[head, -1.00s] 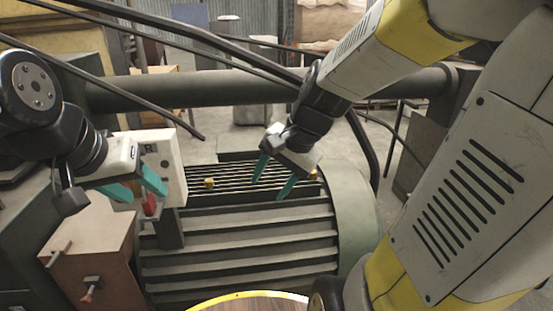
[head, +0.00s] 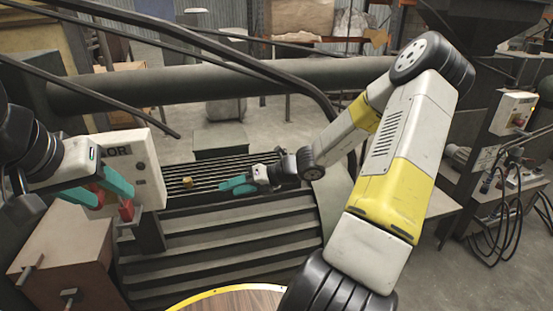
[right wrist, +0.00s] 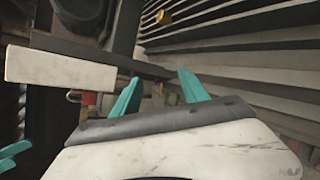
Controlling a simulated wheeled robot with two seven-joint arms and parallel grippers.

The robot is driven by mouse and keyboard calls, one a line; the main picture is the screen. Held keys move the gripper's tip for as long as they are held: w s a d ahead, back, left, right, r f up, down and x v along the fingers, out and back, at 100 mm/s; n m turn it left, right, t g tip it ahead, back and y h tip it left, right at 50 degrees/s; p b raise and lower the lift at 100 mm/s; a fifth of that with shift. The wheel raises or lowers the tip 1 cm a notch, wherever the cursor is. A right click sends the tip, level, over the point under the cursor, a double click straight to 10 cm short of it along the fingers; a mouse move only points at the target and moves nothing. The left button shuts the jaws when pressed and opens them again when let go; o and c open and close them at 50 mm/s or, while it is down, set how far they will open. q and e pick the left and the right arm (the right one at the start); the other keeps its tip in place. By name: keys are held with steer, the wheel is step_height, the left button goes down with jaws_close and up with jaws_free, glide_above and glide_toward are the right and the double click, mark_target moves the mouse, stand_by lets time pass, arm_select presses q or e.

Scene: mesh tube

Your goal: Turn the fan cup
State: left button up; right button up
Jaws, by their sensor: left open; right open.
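A small brass cup (head: 187,182) stands on the left part of the ribbed motor top (head: 205,247); it also shows near the top of the right wrist view (right wrist: 164,18). I cannot tell whether it is the fan cup. The second brass cup, at the right end, is not visible in the head view and may be hidden by my right arm. My right gripper (head: 221,187) is open, low over the slats, pointing left, to the right of the visible cup and apart from it. My left gripper (head: 117,202) is open in front of the white box, close to a red part (head: 127,211); contact is unclear.
The white lettered box (head: 133,163) stands at the motor's left. A brown cabinet (head: 65,250) with handles is at front left. A thick pipe (head: 150,90) and dark bars cross behind. A round yellow-rimmed wooden top (head: 235,301) is at the front.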

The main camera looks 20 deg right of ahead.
steer(key=w+d+f+m+t+h, duration=0.2)
steer(key=d+m+t, duration=0.2)
steer(key=d+m, duration=0.4)
steer(key=w+d+f+m+t+h, duration=0.2)
steer(key=d+m, duration=0.7)
steer(key=m, duration=0.6)
steer(key=w+d+f+m+t+h, duration=0.2)
steer(key=w+d+m+t+h, duration=0.1)
steer(key=d+m, duration=0.6)
steer(key=shift+w+m+t+h, duration=0.2)
steer(key=shift+w+m+t, duration=0.1)
steer(key=shift+m+t, duration=0.45)
steer(key=shift+w+m+t+h, duration=0.25)
steer(key=shift+m+t, duration=0.3)
steer(key=shift+m, duration=0.4)
steer(key=shift+w+d, duration=0.15)
steer(key=shift+d, duration=0.05)
steer(key=w, duration=0.2)
steer(key=w+a, duration=0.1)
steer(key=w, duration=0.4)
steer(key=shift+w+a, duration=0.15)
steer(key=shift+a, duration=0.1)
jaws_close()
